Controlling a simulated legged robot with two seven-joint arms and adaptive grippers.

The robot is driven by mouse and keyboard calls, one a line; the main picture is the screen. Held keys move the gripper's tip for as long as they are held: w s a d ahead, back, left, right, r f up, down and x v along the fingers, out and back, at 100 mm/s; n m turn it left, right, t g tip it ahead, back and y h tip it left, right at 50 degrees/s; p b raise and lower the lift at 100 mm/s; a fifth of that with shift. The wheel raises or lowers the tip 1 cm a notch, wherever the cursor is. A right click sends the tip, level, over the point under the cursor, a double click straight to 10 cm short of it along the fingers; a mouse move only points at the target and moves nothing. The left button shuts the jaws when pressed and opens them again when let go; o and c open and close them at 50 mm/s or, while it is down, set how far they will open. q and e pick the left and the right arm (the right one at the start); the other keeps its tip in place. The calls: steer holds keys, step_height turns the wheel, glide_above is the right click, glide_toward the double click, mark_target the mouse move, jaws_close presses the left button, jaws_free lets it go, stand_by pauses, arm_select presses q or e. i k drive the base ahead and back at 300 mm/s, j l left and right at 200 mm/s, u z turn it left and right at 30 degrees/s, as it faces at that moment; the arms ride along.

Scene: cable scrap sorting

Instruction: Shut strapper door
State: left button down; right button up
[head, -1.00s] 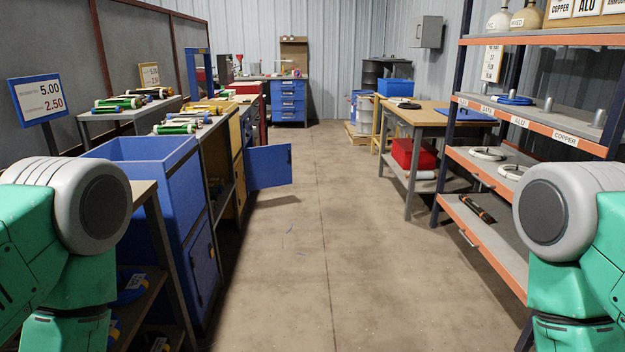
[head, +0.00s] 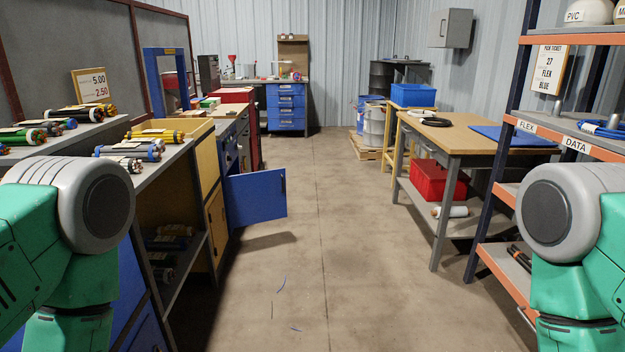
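A blue door (head: 256,198) stands swung open into the aisle, left of the picture's middle. It joins a cabinet in the left row, beside a tall blue frame (head: 167,88) that looks like the strapper. A dark handle shows near the door's upper free edge. Both my arms show only as green and grey links at the lower left and lower right. They are well short of the door and touch nothing that I can see. Both grippers are below the picture and out of view.
The floor aisle (head: 330,220) is clear apart from small blue scraps (head: 281,285). A yellow cabinet (head: 197,165) and shelves with cable bundles (head: 155,137) line the left. A wooden table (head: 465,135) and an orange-edged rack (head: 508,190) stand at the right. Blue drawers (head: 287,107) stand at the back.

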mark_target(257, 197)
steer(key=i, duration=1.95)
steer(key=i+j+z, duration=0.1)
steer(key=i, duration=1.9)
steer(key=i+j+z, duration=0.25)
steer(key=i, duration=0.2)
steer(key=l, duration=0.1)
